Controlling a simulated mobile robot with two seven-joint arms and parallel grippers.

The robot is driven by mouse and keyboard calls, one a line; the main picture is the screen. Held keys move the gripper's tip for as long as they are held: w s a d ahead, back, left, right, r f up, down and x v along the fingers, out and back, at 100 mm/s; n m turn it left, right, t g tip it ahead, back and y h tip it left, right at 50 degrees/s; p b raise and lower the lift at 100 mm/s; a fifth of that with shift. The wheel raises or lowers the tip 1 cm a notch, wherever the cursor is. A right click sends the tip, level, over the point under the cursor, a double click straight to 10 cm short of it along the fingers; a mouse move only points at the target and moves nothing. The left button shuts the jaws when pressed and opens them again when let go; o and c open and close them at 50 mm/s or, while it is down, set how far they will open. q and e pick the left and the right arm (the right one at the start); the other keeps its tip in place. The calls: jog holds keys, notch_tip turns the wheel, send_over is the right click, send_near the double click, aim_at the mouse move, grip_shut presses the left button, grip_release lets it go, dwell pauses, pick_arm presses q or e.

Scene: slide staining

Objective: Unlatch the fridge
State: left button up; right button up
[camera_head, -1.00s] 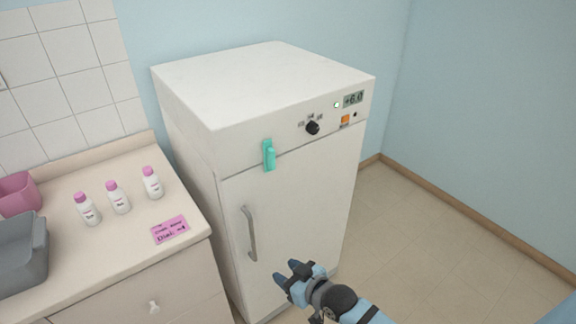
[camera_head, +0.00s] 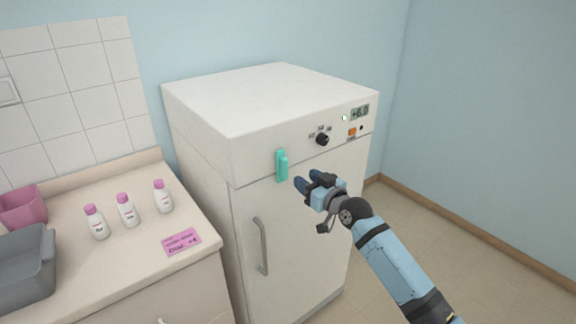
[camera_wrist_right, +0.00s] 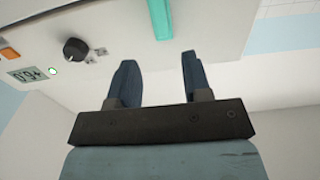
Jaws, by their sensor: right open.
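The white fridge (camera_head: 290,225) stands against the wall with its door shut. A teal latch (camera_head: 282,165) sits upright across the seam between the top panel and the door. It also shows at the top of the right wrist view (camera_wrist_right: 160,18), ahead of the fingertips. A grey bar handle (camera_head: 262,246) is on the door's left side. My right gripper (camera_head: 305,183) is open and empty, just right of the latch and slightly below it, apart from it. In the right wrist view its two fingers (camera_wrist_right: 158,70) are spread with nothing between them. My left gripper is not in view.
A black dial (camera_head: 323,139), an orange switch (camera_head: 352,132) and a display (camera_head: 360,112) are on the top panel. Left of the fridge, a counter (camera_head: 120,265) holds several items: white bottles (camera_head: 127,211), a pink note (camera_head: 181,242), a grey tub (camera_head: 28,265) and a pink container (camera_head: 22,207).

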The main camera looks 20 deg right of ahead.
aim_at(286, 165)
jog(key=x, duration=0.9)
jog(key=shift+w+a+p, duration=0.15)
jog(key=shift+p, duration=0.15)
jog(key=c, duration=0.7)
